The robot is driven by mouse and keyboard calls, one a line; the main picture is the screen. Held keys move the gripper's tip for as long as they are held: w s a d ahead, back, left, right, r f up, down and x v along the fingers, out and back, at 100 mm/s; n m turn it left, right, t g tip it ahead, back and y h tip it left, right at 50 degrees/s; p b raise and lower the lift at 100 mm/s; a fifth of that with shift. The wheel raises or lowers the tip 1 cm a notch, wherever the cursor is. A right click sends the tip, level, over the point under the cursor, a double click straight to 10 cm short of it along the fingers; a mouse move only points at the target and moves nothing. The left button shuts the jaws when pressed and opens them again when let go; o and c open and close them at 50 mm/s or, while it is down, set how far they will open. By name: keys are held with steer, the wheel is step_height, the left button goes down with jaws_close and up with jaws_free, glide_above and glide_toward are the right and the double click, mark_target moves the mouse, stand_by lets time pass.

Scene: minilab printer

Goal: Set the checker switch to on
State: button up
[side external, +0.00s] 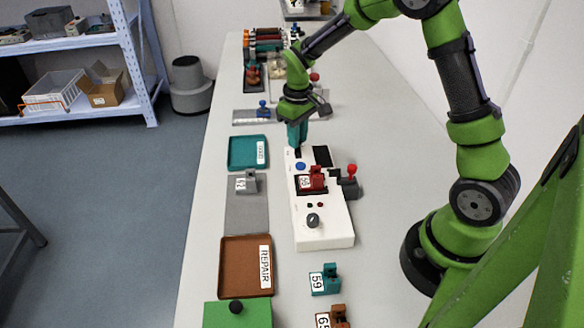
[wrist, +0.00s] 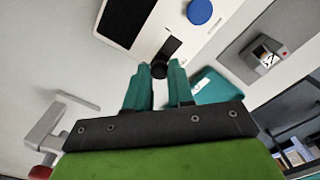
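The checker (side external: 323,232) is a white box in the middle of the table, with a blue button, a black panel, a dark dial and a red part mounted on it. A black switch (side external: 298,153) sits at its far end; the wrist view shows it as a dark slot with a round black knob (wrist: 160,70). My gripper (side external: 297,143) points down over that end. In the wrist view, its teal fingers (wrist: 160,66) are apart, with the knob showing between their tips. I cannot tell whether they touch it. The switch's on or off marking is not readable.
A red-knobbed lever (side external: 351,174) stands at the checker's right side. To the left are a teal tray (side external: 233,164), a grey plate (side external: 246,215) with a grey block, and a brown REPAIR tray (side external: 227,277). Teal (side external: 325,281) and brown blocks lie in front.

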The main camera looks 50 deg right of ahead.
jaws_close()
steer(key=shift+s+a, duration=0.95)
steer(key=shift+a, duration=0.05)
steer(key=o, duration=0.9)
jaws_free()
steer(key=shift+c, duration=0.2)
step_height(320, 180, up, 17)
steer(key=shift+w, duration=0.1)
steer(key=s+a+m+t+y, duration=0.1)
steer(key=s+a+m+t, duration=0.1)
steer(key=s, duration=0.6)
steer(key=s+a+r+m+t+y, duration=0.1)
steer(key=s+a+m+t, duration=0.1)
steer(key=s+a+t, duration=0.3)
steer(key=s, duration=0.4)
steer(key=shift+a+r, duration=0.2)
steer(key=shift+r, duration=0.1)
